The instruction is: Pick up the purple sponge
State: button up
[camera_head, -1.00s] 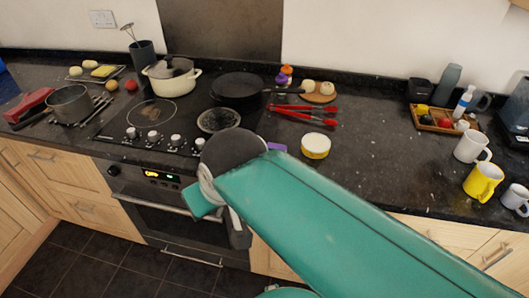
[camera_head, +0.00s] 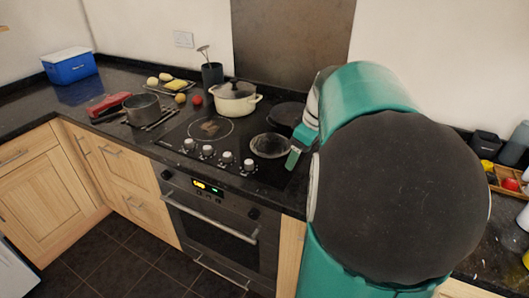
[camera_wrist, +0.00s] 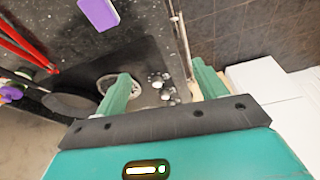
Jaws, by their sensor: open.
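The purple sponge (camera_wrist: 99,13) shows at the top edge of the wrist view, partly cut off, lying on the dark speckled worktop. In the head view I cannot see it; my arm covers much of the worktop right of the hob. My gripper (camera_wrist: 160,78) is open and empty, its two green fingers wide apart. The sponge lies beyond the fingertips, off to the left finger's side, and is not touched. In the head view a green finger of my gripper (camera_head: 298,150) shows over the right side of the hob.
The hob (camera_head: 215,145) holds a cream lidded pot (camera_head: 236,100) and dark pans. A grey saucepan (camera_head: 142,108) and a blue box (camera_head: 70,66) stand to the left. Red tongs (camera_wrist: 25,42) lie near the sponge in the wrist view. A wooden tray (camera_head: 505,182) stands at the right.

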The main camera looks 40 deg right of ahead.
jog(key=s+d+f+n+t+y, duration=0.1)
jog(key=s+d+f, duration=0.15)
jog(key=d, duration=0.45)
jog(key=s+d+f, duration=0.1)
jog(key=s+d, duration=0.2)
jog(key=d, duration=0.4)
jog(key=x, duration=0.7)
jog(key=shift+a+f, duration=0.1)
jog(key=shift+f, duration=0.05)
jog(key=x, duration=0.6)
jog(key=shift+w+a+f, duration=0.1)
jog(key=shift+w+a, duration=0.1)
jog(key=shift+a, duration=0.1)
jog(key=shift+c, duration=0.4)
jog(key=c, duration=1)
jog(key=shift+c, duration=0.2)
